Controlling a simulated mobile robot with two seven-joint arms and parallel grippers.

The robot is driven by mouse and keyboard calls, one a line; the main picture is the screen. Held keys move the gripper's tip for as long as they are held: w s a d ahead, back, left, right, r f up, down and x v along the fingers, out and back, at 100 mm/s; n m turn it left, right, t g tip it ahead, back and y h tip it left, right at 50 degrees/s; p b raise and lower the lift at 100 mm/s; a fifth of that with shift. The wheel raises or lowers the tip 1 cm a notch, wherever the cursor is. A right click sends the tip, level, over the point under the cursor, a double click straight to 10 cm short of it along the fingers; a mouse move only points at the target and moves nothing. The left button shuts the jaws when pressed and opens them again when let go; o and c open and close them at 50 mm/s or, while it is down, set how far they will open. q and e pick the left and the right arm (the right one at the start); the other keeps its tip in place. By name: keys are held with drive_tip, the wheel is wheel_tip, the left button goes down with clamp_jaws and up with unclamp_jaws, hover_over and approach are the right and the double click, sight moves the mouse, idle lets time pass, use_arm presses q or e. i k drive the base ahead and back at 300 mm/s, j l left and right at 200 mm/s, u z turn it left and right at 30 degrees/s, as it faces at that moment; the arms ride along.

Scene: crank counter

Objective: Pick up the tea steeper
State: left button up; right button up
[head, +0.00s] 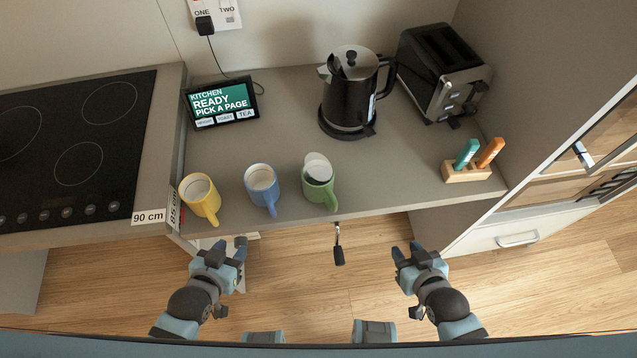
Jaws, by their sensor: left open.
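A green mug (327,192) stands near the counter's front edge, with a pale round piece (317,162) at its top. This piece may be the tea steeper, but I cannot tell for sure; whatever is inside the mug is hidden. My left gripper (229,247) is open and empty, in front of the counter, below and left of the green mug in the picture. My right gripper (407,251) is also in front of the counter, to the right of the mug, with its fingertips apart and nothing between them. Neither gripper touches anything.
A yellow mug (202,203) and a blue mug (263,185) stand left of the green one. Behind are a screen (221,101), a black kettle (347,105) and a toaster (441,80). A wooden block (467,173) holds teal and orange pieces. A crank (338,250) projects from the front edge.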

sight(496, 145)
drive_tip(key=k+j+z, duration=0.1)
drive_tip(key=z, duration=0.2)
drive_tip(key=k+j+z, duration=0.1)
drive_tip(key=z, duration=0.25)
drive_tip(key=i+z, duration=0.1)
drive_tip(key=z, duration=0.2)
drive_tip(key=i+l+z, duration=0.1)
drive_tip(key=z, duration=0.2)
drive_tip(key=i, duration=0.05)
